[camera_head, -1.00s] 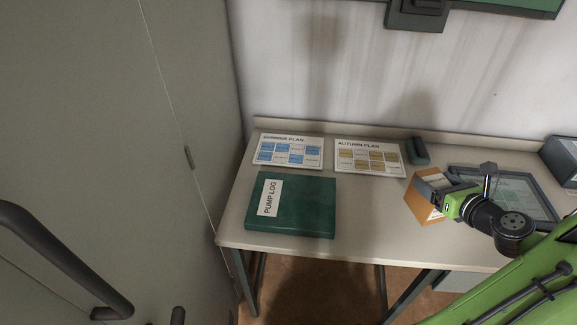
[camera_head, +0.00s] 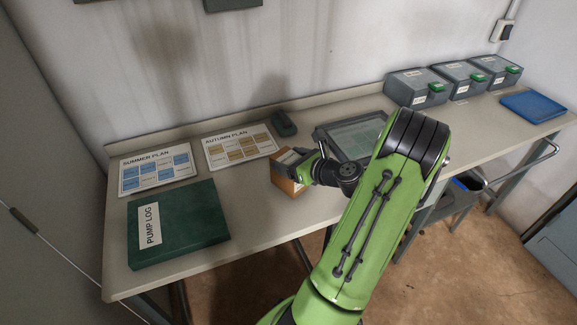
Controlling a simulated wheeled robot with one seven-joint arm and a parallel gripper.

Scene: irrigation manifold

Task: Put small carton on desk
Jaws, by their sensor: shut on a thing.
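The small carton (camera_head: 287,182) is an orange-brown box with a pale top, near the front edge of the desk (camera_head: 258,223). My gripper (camera_head: 297,163) is shut on it from the right, and its fingers are partly hidden behind my own wrist. The carton looks upright at the desk surface. I cannot tell whether its underside touches the desk or hangs just above it.
The green pump log (camera_head: 190,222), summer plan (camera_head: 158,172) and autumn plan (camera_head: 240,146) lie left of the carton. A dark eraser-like block (camera_head: 284,123) and a framed screen (camera_head: 355,138) are behind it. Grey boxes (camera_head: 417,88) and a blue folder (camera_head: 533,106) stand further right.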

